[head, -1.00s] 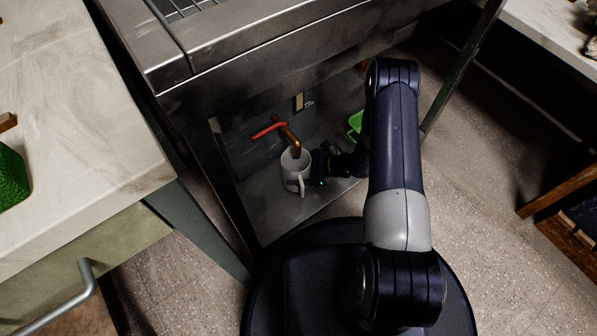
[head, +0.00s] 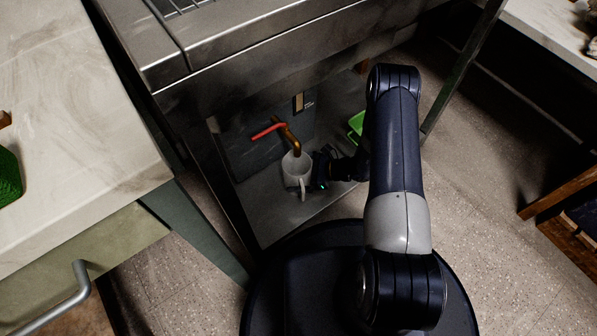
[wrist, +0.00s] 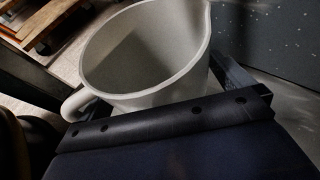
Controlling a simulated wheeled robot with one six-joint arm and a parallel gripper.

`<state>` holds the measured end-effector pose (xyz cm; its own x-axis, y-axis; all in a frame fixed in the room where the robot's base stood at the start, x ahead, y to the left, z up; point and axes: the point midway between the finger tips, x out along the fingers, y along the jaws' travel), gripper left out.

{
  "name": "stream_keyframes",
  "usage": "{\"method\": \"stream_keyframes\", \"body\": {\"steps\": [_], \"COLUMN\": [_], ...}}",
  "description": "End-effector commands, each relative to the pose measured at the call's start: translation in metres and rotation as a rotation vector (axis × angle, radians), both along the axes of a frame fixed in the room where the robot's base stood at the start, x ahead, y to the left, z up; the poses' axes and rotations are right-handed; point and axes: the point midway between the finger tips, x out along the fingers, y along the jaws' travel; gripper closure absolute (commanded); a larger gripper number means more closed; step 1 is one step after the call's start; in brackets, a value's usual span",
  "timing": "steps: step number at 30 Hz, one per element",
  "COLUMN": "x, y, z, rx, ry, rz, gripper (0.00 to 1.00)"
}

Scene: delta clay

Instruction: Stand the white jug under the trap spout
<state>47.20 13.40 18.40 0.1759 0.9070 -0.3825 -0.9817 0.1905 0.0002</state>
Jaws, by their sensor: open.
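The white jug (head: 297,174) stands upright on the metal shelf under the counter, its handle toward the front. The copper-coloured trap spout (head: 289,137) comes down from the back wall, and its lower end shows over the jug's mouth. The jug's open mouth also fills the upper middle of the wrist view (wrist: 150,60), with its handle at the left. My gripper (head: 319,169) is open at the jug's right side. I cannot tell whether a finger touches the jug.
A red lever (head: 268,131) sticks out beside the spout. A green object (head: 356,124) is on the shelf behind my arm. The counter's front edge (head: 300,52) hangs above, and a table leg (head: 203,232) stands at the left. The shelf front (head: 285,222) is clear.

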Motion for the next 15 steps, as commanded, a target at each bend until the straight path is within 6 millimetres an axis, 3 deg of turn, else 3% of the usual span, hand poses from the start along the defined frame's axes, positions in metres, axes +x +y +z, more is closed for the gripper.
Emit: {"method": "stream_keyframes", "body": {"steps": [5, 15], "x": [-0.001, -0.014], "y": [-0.013, -0.076], "z": [0.01, 0.038], "rx": [0.0, 0.0], "ry": [0.0, -0.001], "rz": [-0.004, -0.005], "gripper": [0.0, 0.0]}}
